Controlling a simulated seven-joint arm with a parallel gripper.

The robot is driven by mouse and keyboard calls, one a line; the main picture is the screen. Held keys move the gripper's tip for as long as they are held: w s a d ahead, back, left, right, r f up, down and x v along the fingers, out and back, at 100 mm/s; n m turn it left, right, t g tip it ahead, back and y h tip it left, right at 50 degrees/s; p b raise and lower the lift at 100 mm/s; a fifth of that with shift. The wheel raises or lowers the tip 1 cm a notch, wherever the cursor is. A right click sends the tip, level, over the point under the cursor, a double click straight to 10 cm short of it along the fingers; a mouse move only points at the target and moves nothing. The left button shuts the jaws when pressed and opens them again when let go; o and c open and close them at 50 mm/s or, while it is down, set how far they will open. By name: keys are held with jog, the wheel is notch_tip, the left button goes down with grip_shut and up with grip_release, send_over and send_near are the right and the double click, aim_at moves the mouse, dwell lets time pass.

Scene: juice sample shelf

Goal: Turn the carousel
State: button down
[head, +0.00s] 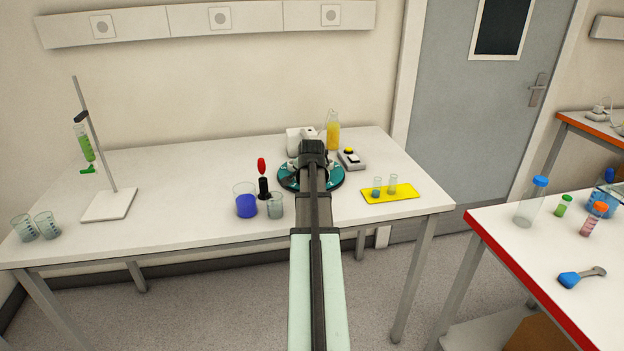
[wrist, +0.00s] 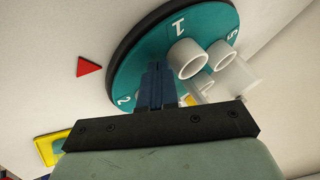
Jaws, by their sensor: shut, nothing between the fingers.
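The carousel is a teal disc (head: 338,182) with a dark rim on the white table, partly hidden behind my arm in the head view. In the wrist view the carousel (wrist: 132,64) shows the numbers 1, 2 and 5 and several white upright tube holders. A red triangle (wrist: 89,67) lies on the table beside its rim. My gripper (wrist: 156,68) is shut and empty, its fingers over the disc between numbers 1 and 2, just beside a white holder (wrist: 187,57). I cannot tell whether the fingers touch the disc or holder.
A yellow tray (head: 405,195) with two small beakers lies right of the carousel.

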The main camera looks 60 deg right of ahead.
aim_at(296, 178)
jog(key=shift+w+a+m+g+h, duration=0.2)
jog(key=shift+w+m+g, duration=0.1)
jog(key=shift+w+m, duration=0.25)
jog(key=shift+w+a+m+g+h, duration=0.2)
jog(key=shift+w+m+g, duration=0.1)
jog(key=shift+w+m, duration=0.25)
jog(key=shift+w+a, duration=0.15)
jog(key=shift+w, duration=0.85)
jog(key=shift+a, duration=0.1)
jog(key=s+a, duration=0.3)
jog(key=shift+s, duration=0.3)
jog(key=a+r, duration=0.5)
jog(key=r, duration=0.3)
jog(key=shift+s+a, duration=0.15)
jog(key=shift+s, duration=0.3)
